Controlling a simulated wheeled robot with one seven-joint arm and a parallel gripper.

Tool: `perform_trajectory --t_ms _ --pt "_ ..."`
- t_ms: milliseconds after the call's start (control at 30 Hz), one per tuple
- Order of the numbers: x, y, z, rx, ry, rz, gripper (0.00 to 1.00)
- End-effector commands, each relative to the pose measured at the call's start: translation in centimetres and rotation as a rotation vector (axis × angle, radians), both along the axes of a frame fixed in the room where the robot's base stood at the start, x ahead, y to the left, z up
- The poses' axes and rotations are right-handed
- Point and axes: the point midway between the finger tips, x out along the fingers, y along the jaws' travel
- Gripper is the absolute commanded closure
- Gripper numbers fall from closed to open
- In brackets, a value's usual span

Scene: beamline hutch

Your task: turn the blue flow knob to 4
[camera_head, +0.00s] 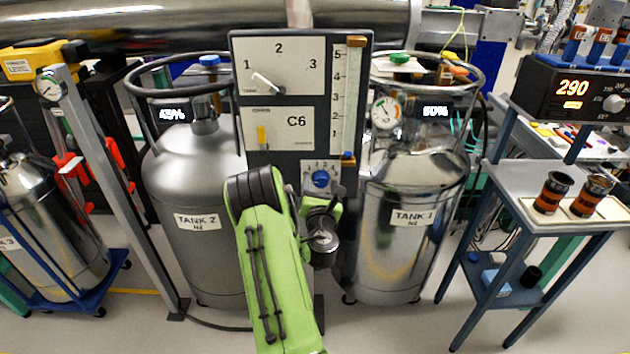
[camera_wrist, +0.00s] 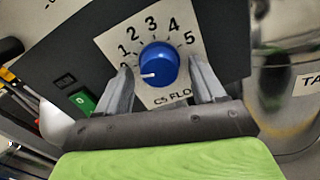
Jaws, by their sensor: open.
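The blue flow knob (camera_wrist: 160,64) sits on a white dial plate with numbers up to 5 around it, labelled "C5 FLO" with the rest hidden. Its white pointer mark faces left and slightly down, near the low end below 1; the left finger partly hides that end. In the head view the knob (camera_head: 320,179) is on the lower part of the dark panel. My gripper (camera_wrist: 159,76) is open, with one finger on each side of the knob's lower part. I cannot tell whether the fingers touch it. In the head view my gripper (camera_head: 322,208) is just below the knob.
The dark panel (camera_head: 352,100) also carries a 1-2-3 selector (camera_head: 268,84), a C6 plate (camera_head: 290,130) and a vertical scale. A green switch (camera_wrist: 83,101) lies left of the dial. Tank 2 (camera_head: 195,165) and Tank 1 (camera_head: 412,180) flank the panel.

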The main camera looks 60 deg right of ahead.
Motion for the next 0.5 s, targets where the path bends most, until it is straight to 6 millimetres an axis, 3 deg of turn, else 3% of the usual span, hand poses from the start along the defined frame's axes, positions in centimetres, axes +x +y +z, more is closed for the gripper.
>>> perform_trajectory --t_ms 167,500 --pt "0.01 0.0 0.0 0.0 0.0 0.0 0.31" --pt "0.03 0.01 0.0 0.0 0.0 0.0 0.82"
